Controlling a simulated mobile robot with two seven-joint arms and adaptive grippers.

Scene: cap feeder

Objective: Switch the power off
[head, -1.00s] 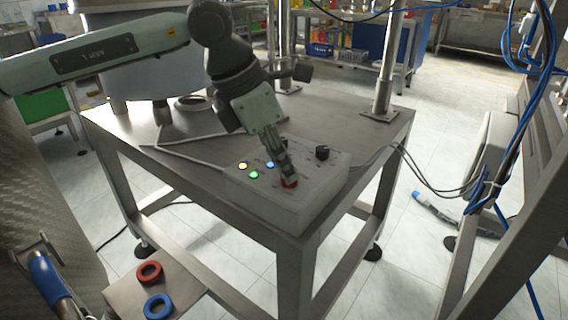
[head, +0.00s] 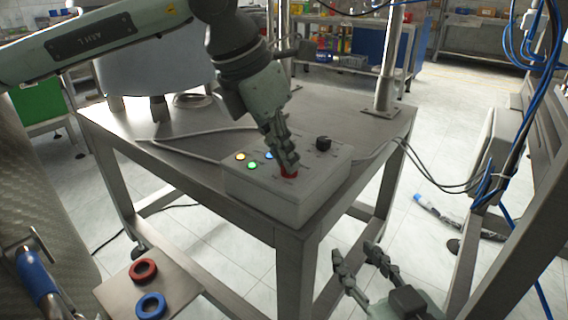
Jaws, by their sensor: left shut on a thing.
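A grey control box (head: 245,187) sits on the near corner of the metal table. It has a red switch (head: 289,175), a black knob (head: 323,143), and lit yellow (head: 240,156), green (head: 252,166) and blue (head: 269,155) lights. I cannot tell the switch's position. My right gripper (head: 359,256) is at the lower right, in front of and below the table top, with its fingers apart and empty.
The metal table (head: 190,133) carries a cable and two upright posts. A small low shelf at the lower left holds a red ring (head: 143,270) and a blue ring (head: 150,305). Blue cables hang along a frame at the right. Floor shows between table and frame.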

